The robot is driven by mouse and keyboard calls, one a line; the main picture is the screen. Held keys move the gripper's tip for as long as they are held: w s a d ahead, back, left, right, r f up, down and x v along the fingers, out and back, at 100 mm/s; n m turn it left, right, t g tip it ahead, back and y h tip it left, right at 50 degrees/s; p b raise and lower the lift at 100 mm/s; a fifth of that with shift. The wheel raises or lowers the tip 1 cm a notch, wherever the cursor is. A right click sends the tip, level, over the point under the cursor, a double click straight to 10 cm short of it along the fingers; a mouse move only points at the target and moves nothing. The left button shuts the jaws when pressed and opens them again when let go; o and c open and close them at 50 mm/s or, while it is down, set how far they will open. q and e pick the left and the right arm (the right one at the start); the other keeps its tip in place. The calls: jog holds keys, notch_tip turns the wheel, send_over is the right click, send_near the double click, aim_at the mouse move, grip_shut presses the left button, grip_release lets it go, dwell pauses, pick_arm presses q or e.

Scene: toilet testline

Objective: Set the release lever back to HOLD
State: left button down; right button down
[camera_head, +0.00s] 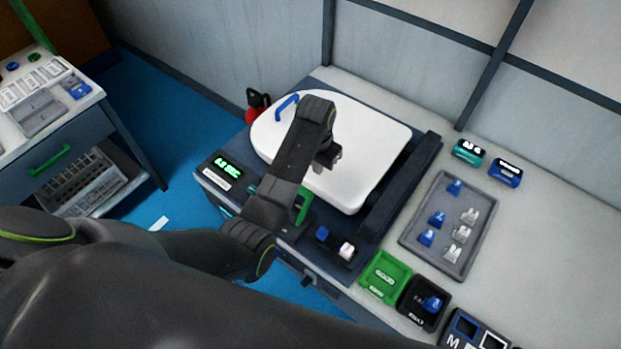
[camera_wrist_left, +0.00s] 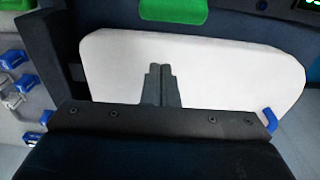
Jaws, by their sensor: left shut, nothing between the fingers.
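A green lever-like part (camera_head: 304,204) stands at the front edge of the white toilet seat or lid (camera_head: 365,150), partly behind my left arm; I cannot read a HOLD mark on it. My left gripper (camera_head: 328,160) is over the white lid, shut and empty. In the left wrist view its closed fingertips (camera_wrist_left: 159,68) point across the lid toward the green part, apart from it. My right gripper is out of view.
A display (camera_head: 228,164) reads green digits at the fixture's left corner. A blue handle (camera_head: 287,106) is on the lid's far left. Blue and white blocks (camera_head: 346,250) sit in front. A grey tray (camera_head: 425,240) of clips and a green bin (camera_head: 384,276) stand to the right.

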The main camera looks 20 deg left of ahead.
aim_at(318, 185)
pick_arm(q)
notch_tip(318, 185, down, 6)
jog(key=shift+w+p, duration=0.1)
jog(key=shift+p, duration=0.25)
jog(key=shift+s+a+r+p, duration=0.25)
jog(key=shift+s+r+p, duration=0.35)
jog(key=shift+s+p, duration=0.25)
jog(key=shift+s+a+r+p, duration=0.25)
jog(key=shift+s+r+p, duration=0.3)
jog(key=shift+s+p, duration=0.2)
jog(key=shift+w, duration=0.1)
